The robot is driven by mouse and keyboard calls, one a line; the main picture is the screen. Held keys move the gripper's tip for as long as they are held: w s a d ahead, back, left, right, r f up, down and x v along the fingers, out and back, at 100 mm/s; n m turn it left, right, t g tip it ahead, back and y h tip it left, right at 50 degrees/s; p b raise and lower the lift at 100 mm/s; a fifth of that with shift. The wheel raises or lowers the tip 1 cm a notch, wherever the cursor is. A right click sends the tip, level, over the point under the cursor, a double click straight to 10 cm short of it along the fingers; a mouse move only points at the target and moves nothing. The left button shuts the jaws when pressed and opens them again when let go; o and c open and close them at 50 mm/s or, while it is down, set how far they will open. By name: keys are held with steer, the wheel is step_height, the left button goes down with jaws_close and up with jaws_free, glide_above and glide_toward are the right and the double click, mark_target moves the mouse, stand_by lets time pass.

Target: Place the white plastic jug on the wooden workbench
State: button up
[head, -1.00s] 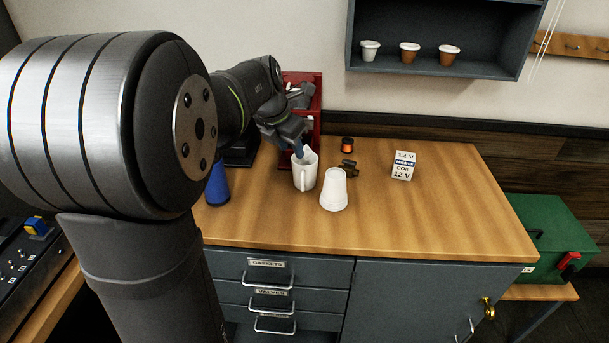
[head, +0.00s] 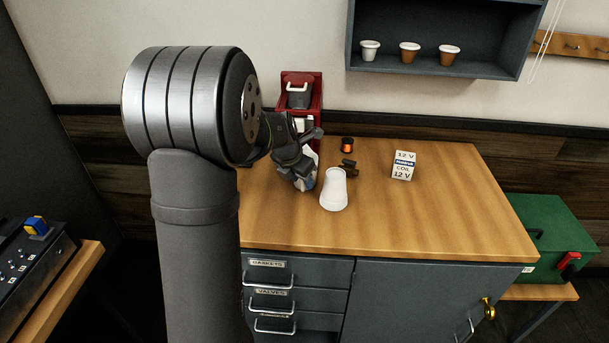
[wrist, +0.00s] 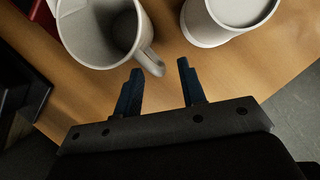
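The white jug (wrist: 75,50) stands upright on the wooden workbench (head: 430,220), its open top and handle (wrist: 152,62) showing in the wrist view. In the head view my gripper hides most of it. My gripper (wrist: 157,67) is open and empty. Its two dark blue fingertips are beside the jug, near the handle, with the handle's end lying toward the gap between them. I cannot tell whether they touch it. In the head view my gripper (head: 306,187) is low over the bench's left part.
A white tapered cup (head: 334,190) stands just right of the gripper and also shows in the wrist view (wrist: 212,28). The red brewer (head: 314,90) is behind. An orange-black spool (head: 347,143), dark fittings (head: 349,169) and a coil box (head: 403,166) stand farther right. The right front is clear.

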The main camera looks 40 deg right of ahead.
mark_target(299, 184)
steer(key=x, duration=0.2)
steer(key=shift+f, duration=0.35)
steer(key=shift+c, duration=0.5)
jaws_close()
steer(key=shift+r, duration=0.15)
